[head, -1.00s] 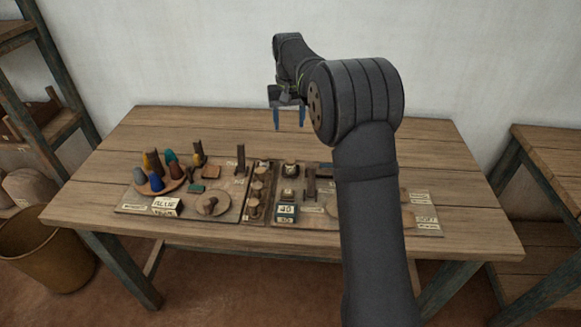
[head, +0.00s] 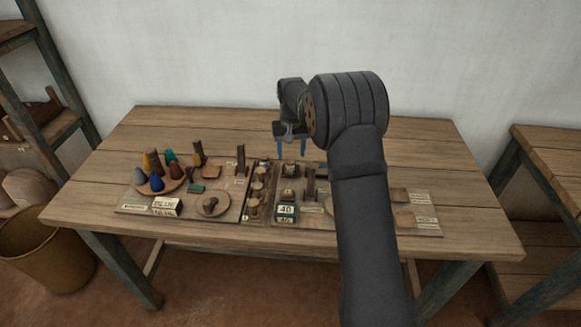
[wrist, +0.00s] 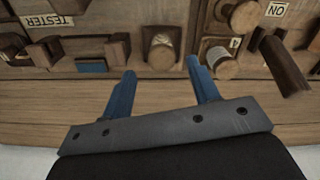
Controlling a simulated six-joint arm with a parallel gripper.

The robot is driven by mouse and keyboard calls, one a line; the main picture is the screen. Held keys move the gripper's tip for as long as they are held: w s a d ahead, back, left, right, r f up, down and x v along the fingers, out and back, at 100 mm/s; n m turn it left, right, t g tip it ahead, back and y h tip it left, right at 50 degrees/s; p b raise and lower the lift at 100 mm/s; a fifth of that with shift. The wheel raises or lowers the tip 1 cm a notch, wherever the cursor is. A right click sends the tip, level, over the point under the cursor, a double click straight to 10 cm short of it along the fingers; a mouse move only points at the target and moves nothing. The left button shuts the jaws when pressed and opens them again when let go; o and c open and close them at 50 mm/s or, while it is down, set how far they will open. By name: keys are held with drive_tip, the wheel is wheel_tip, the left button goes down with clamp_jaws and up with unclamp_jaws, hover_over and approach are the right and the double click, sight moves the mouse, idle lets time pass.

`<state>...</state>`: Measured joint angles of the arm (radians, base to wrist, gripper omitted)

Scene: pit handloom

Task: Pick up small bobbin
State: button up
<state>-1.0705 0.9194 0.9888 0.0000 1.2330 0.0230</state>
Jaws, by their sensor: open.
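Several small wooden bobbin-like cylinders (head: 258,185) stand in a row along the narrow middle strip. In the wrist view the nearest of them (wrist: 222,62) is just beyond the right finger. A pale-topped round piece (wrist: 162,50) sits in a square holder on the neighbouring board, straight ahead between the fingers; it also shows in the head view (head: 290,167). I cannot tell which of these is the small bobbin. My gripper (head: 291,148) is open and empty, with blue fingers pointing down above the back of the boards. Its fingertips (wrist: 161,70) enclose nothing.
Dark upright posts (head: 240,160) and (head: 310,182) flank the strip. A round tray (head: 150,190) with coloured cones stands at left, with a wooden disc (head: 212,207) near it. A "40" display (head: 286,210) is in front. The table's back (head: 200,122) is clear.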

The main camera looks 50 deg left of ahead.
sight(290, 159)
drive_tip(key=f, duration=0.4)
drive_tip(key=shift+s+f, duration=0.2)
drive_tip(key=shift+f, duration=0.1)
drive_tip(key=c, duration=1)
drive_tip(key=shift+r, duration=0.15)
drive_tip(key=shift+c, duration=0.2)
